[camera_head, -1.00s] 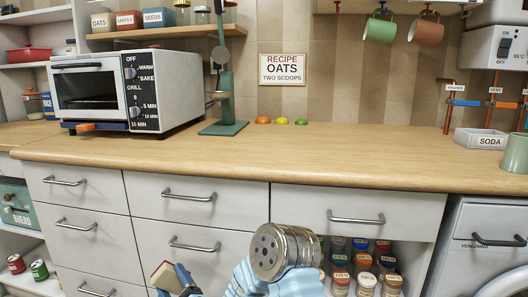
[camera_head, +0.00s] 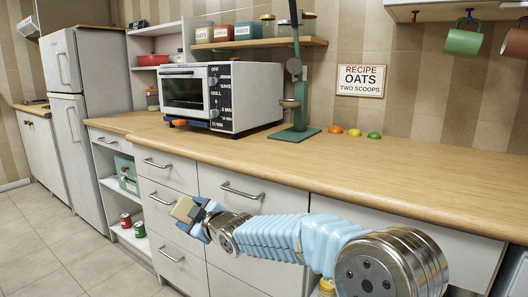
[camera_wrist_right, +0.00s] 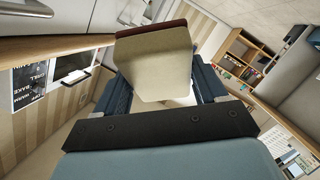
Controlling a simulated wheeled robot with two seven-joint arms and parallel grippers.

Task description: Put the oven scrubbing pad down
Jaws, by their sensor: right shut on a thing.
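The scrubbing pad (camera_head: 184,208) is a small beige block, with a dark reddish layer along one edge in the wrist view (camera_wrist_right: 155,68). My right gripper (camera_head: 194,212) is shut on it and holds it in the air in front of the drawers, below the counter's front edge. In the wrist view the pad sits between the two dark blue fingers. The wooden counter (camera_head: 340,172) is behind and above the gripper, and its front stretch is bare. My left gripper is not in view.
A white toaster oven (camera_head: 245,98) and a green stand (camera_head: 297,134) are on the counter. Several coloured knobs or fruits (camera_head: 354,132) lie by the wall. Drawer handles (camera_head: 240,192) stick out near my right arm. Open shelves with cans (camera_head: 139,229) are at left.

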